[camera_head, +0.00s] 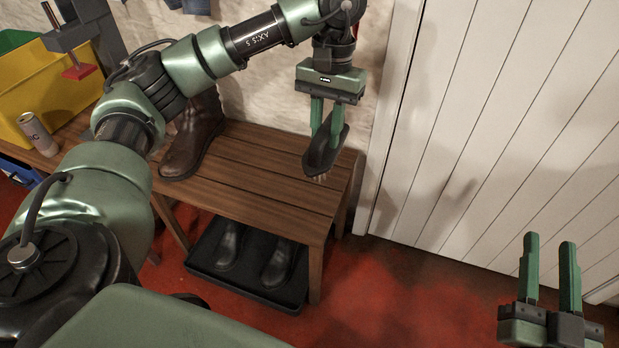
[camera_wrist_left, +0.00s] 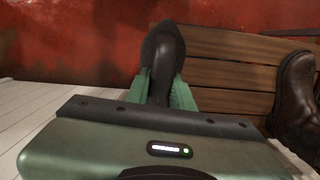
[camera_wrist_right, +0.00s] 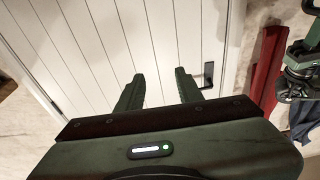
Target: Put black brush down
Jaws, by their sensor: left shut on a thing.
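The black brush (camera_head: 321,157) is in my left gripper (camera_head: 325,130), held over the right end of the wooden bench (camera_head: 262,168). Its lower end appears close to the slats; I cannot tell whether it touches them. In the left wrist view the brush (camera_wrist_left: 163,55) sits between the two green fingers (camera_wrist_left: 161,88), with the bench (camera_wrist_left: 228,58) to its right. My right gripper (camera_head: 549,262) is open and empty at the lower right, away from the bench.
A brown boot (camera_head: 194,135) stands on the bench left of the brush. A can (camera_head: 38,134) and a yellow bin (camera_head: 50,92) are further left. A black tray (camera_head: 290,298) with dark boots is under the bench. Bench slats between boot and brush are clear.

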